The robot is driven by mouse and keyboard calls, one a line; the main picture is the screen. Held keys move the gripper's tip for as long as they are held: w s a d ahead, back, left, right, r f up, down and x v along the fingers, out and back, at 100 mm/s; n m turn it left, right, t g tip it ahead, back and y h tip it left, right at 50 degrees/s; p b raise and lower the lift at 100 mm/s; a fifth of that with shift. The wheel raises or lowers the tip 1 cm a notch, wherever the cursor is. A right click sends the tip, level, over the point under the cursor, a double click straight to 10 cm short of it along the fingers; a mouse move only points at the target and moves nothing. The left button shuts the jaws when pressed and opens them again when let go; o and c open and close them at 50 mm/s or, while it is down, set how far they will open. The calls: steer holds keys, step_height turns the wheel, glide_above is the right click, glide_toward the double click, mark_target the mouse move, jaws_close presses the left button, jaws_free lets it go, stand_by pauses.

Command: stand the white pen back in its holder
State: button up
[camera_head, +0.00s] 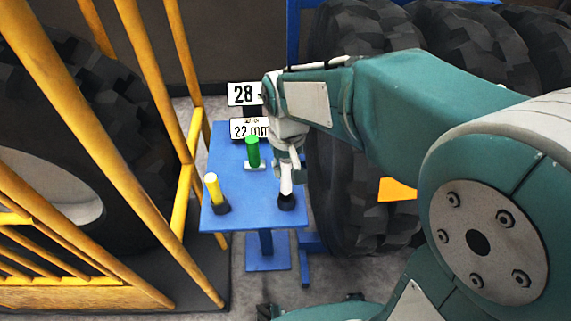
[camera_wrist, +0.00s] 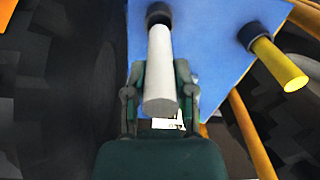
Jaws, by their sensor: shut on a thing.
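The white pen (camera_head: 286,184) is near upright at the right front corner of the blue table. My gripper (camera_head: 288,163) is shut on it from above, with a finger on each side; the wrist view shows the fingers (camera_wrist: 160,82) flanking the pen (camera_wrist: 159,60). The pen's lower end meets a small black holder (camera_head: 286,203), which also shows in the wrist view (camera_wrist: 159,13). I cannot tell how deep the pen sits in it.
A yellow pen (camera_head: 212,188) stands in a dark holder (camera_head: 221,208) at the table's left front. A green pen (camera_head: 253,151) stands on a pale base further back. Number signs (camera_head: 250,128) stand behind. Yellow railing (camera_head: 150,90) is left; large tyres (camera_head: 350,170) are right.

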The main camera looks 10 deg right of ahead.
mark_target(286, 180)
steer(key=shift+f, duration=2.2)
steer(key=o, duration=1)
steer(key=shift+c, duration=0.2)
step_height(286, 180, up, 12)
steer(key=shift+f, duration=0.1)
steer(key=s+d+r+m+t, duration=0.1)
steer(key=s+d+t, duration=0.4)
steer(key=s+d, duration=0.5)
steer(key=s+m, duration=0.1)
steer(key=s, duration=0.1)
steer(key=shift+s+d+r+t, duration=0.15)
steer(key=shift+s+d+t, duration=0.15)
steer(key=shift+s+d, duration=0.05)
